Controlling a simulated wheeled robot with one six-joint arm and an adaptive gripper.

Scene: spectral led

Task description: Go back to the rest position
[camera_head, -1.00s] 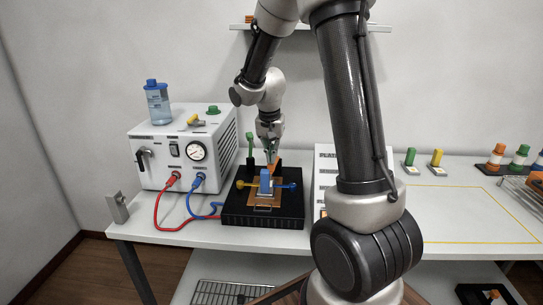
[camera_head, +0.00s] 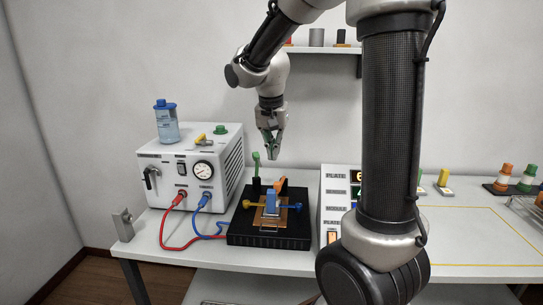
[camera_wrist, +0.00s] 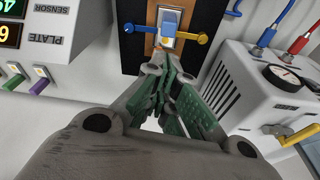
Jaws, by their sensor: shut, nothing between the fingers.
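My gripper (camera_head: 271,150) is shut and empty, pointing down in the air above the black plate fixture (camera_head: 240,240). In the wrist view its green-padded fingers (camera_wrist: 168,122) come together with nothing between them. The fixture carries a copper-coloured plate with a blue block (camera_head: 271,203) standing on it, and yellow and blue side knobs. The gripper is clear of the block and of the green-topped post (camera_head: 256,164) behind it. In the wrist view the blue block (camera_wrist: 170,20) is beyond the fingertips.
A white chiller box (camera_head: 160,178) with a gauge, a bottle (camera_head: 167,125) on top and red and blue hoses stands left. A display box (camera_head: 330,190) stands right of the fixture, partly behind my arm. A wall shelf (camera_head: 320,49) is above. The taped area (camera_head: 480,230) is bare.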

